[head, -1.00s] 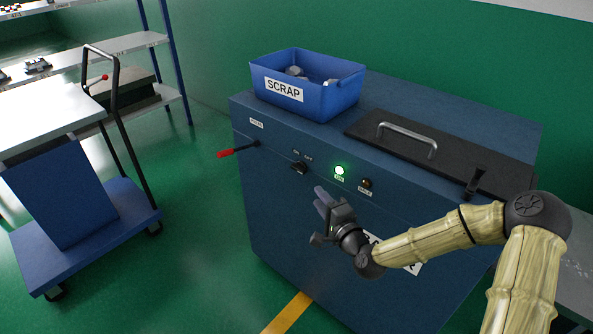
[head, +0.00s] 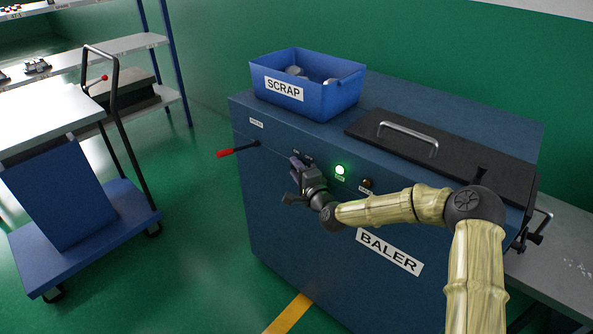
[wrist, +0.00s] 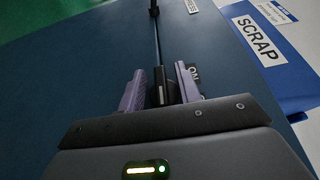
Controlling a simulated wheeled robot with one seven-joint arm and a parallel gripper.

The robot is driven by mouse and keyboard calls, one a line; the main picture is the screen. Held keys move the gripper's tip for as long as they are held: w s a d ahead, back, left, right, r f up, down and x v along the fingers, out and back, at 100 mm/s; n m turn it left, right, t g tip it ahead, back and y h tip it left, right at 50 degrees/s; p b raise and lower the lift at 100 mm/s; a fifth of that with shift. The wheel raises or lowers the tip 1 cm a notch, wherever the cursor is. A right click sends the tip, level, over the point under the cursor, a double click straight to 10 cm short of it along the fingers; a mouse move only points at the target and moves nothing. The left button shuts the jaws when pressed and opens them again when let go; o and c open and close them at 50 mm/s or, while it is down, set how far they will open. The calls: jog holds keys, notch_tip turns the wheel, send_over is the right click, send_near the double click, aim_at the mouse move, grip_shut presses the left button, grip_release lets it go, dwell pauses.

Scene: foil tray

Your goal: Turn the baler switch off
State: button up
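The baler (head: 300,225) is a dark blue cabinet with a front control panel. Its green lamp (head: 340,170) is lit, and a dark second lamp (head: 367,184) sits to the right. My gripper (head: 297,165) is at the panel left of the green lamp and hides the switch in the head view. My gripper is open, with a narrow gap showing on each side of the knob. The knob's exact setting is hard to tell.
A red-handled lever (head: 237,151) sticks out left of my gripper. A blue scrap bin (head: 335,100) and a black hatch with a handle (head: 450,155) are on top. A blue cart (head: 95,225) stands at left, with clear green floor between.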

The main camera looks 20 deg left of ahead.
jog(key=shift+w, duration=0.1)
grip_shut()
